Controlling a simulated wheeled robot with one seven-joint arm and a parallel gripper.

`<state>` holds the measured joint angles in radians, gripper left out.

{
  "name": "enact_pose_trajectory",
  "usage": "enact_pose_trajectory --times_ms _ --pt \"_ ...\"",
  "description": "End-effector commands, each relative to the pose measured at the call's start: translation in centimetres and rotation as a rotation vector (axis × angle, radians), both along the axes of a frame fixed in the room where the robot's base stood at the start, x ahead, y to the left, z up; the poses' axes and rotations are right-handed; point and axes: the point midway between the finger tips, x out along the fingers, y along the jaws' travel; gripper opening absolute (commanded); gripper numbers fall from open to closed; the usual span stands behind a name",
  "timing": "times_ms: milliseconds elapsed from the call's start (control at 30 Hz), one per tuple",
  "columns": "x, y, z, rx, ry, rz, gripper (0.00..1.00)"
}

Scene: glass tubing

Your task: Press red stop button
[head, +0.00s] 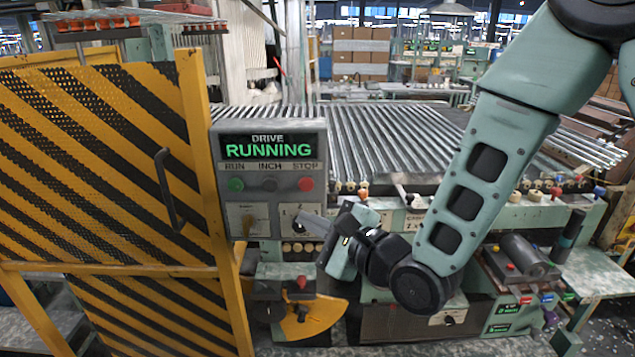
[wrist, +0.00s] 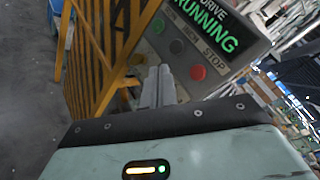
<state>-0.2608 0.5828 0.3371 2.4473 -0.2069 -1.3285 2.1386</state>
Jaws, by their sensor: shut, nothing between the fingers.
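The red stop button (head: 306,184) is at the right end of the button row on the grey control panel (head: 222,148), under the word STOP. In the wrist view, the stop button (wrist: 198,72) is just right of the fingertips. My gripper (head: 302,222) is shut and empty, its fingers pointing toward the panel, below the stop button in the head view. In the wrist view, the fingers of my gripper (wrist: 159,70) stand side by side in front of the panel. Fingers and button appear apart.
The green run button (head: 236,184) and dark inch button (head: 269,185) share the row. A dial switch (head: 297,218) sits below, partly behind my fingers. A yellow-black striped guard (head: 100,150) stands left. A rack of glass tubes (head: 400,140) lies behind the panel.

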Motion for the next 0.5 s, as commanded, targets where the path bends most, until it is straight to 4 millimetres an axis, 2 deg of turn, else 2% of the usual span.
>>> enact_pose_trajectory --times_ms 333,500 --pt "0.2 0.0 0.0 -0.002 -0.001 -0.001 0.00" --pt "1.5 0.0 0.0 -0.002 0.000 -0.001 0.00"
